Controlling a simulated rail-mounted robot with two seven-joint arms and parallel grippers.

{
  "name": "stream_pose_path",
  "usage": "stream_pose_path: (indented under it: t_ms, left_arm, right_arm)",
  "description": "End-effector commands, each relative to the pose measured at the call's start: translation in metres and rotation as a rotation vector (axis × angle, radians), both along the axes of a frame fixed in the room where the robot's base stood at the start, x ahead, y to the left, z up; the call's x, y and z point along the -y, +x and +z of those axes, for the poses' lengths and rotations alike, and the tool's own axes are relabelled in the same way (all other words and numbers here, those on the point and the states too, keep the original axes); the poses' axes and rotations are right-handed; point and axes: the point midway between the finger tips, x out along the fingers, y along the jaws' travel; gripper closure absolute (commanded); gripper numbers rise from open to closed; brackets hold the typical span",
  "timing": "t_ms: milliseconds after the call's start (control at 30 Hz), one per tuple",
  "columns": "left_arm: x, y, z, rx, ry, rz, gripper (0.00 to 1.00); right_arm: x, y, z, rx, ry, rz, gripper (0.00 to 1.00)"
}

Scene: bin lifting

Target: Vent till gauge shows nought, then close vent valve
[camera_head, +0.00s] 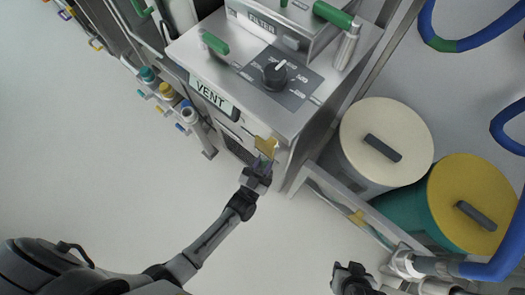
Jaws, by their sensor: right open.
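A steel cabinet (190,57) carries a VENT label (210,93) on its front edge. A black knob (274,75) with a white pointer sits on a dark marked dial plate on top. A green handle (215,43) is to the knob's left. I cannot tell which part is the vent valve, and I can make out no gauge reading. My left gripper (262,164) is at the cabinet's lower front, against or just below a yellow piece (267,145); its fingers are too small to judge. My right gripper (352,276) is open at the bottom edge, apart from the cabinet.
A FILTER box (283,20) with a green-handled lever (333,14) stands behind the knob. A cream-lidded drum (365,125) and a yellow-lidded drum (453,190) stand right, behind a metal rail. Blue hoses (495,32) hang at right. Small colored valves (166,90) line the left. Floor at left is clear.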

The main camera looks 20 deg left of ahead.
Motion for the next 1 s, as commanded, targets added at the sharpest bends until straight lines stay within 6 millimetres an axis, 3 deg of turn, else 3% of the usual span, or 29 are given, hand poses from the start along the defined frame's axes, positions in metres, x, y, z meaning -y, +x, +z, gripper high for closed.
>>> stream_pose_path:
  t_ms: [600, 633, 867, 1000]
  left_arm:
    - [0.0024, -0.0010, -0.0013, -0.014, -0.041, -0.001, 1.00]
    - [0.0024, -0.0010, -0.0013, -0.014, -0.041, -0.001, 0.72]
    - [0.0023, -0.0008, -0.0007, -0.012, -0.037, 0.000, 0.51]
    - [0.0022, -0.0007, -0.0004, -0.011, -0.036, 0.000, 0.48]
  right_arm:
    - [0.0012, -0.0002, 0.0024, 0.000, -0.004, 0.003, 0.57]
    - [0.0015, -0.0002, 0.0024, 0.000, -0.005, 0.004, 0.57]
    - [0.0027, -0.0003, 0.0024, -0.001, -0.009, 0.005, 0.57]
    - [0.0026, -0.0003, 0.0025, -0.001, -0.009, 0.005, 0.57]
